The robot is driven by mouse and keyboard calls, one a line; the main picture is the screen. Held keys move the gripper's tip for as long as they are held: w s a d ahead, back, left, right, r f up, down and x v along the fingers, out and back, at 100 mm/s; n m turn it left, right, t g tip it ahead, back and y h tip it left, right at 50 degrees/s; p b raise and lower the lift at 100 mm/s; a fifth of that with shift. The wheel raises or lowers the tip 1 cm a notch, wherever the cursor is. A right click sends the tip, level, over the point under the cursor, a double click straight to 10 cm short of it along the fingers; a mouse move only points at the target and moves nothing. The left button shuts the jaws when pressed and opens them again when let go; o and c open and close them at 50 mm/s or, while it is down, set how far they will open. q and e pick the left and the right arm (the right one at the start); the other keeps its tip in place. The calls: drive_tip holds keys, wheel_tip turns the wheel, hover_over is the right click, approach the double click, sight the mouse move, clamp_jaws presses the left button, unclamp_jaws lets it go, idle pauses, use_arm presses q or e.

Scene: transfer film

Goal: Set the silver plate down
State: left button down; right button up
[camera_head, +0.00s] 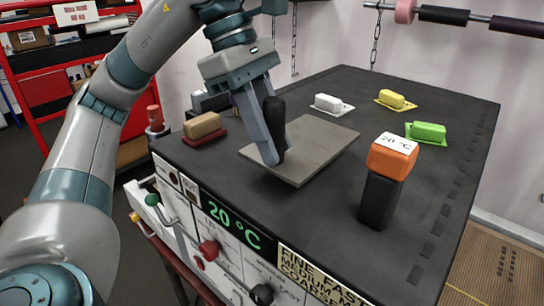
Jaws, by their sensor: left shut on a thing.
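The silver plate (314,151) is a flat grey square over the dark table top (345,93). Its near corner looks slightly raised, with a shadow beneath; I cannot tell whether its far side touches the surface. My left gripper (275,155) reaches down from above and is shut at the plate's left edge, holding it. The fingers hide part of that edge. My right gripper does not show.
An orange-topped block (393,157) marked 20 °C stands right of the plate. White (328,103), yellow (392,99) and green (427,132) blocks sit behind and right. A tan block (202,125) is at left.

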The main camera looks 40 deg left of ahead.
use_arm(q)
drive_tip(key=shift+f, duration=0.3)
wheel_tip(320, 180, down, 3)
drive_tip(key=shift+r+p, duration=0.15)
drive_tip(key=shift+p, duration=0.7)
drive_tip(key=shift+f, duration=0.25)
drive_tip(key=shift+f, duration=0.15)
drive_tip(key=shift+f, duration=0.1)
drive_tip(key=c, duration=1.4)
unclamp_jaws()
drive_tip(key=shift+c, duration=0.2)
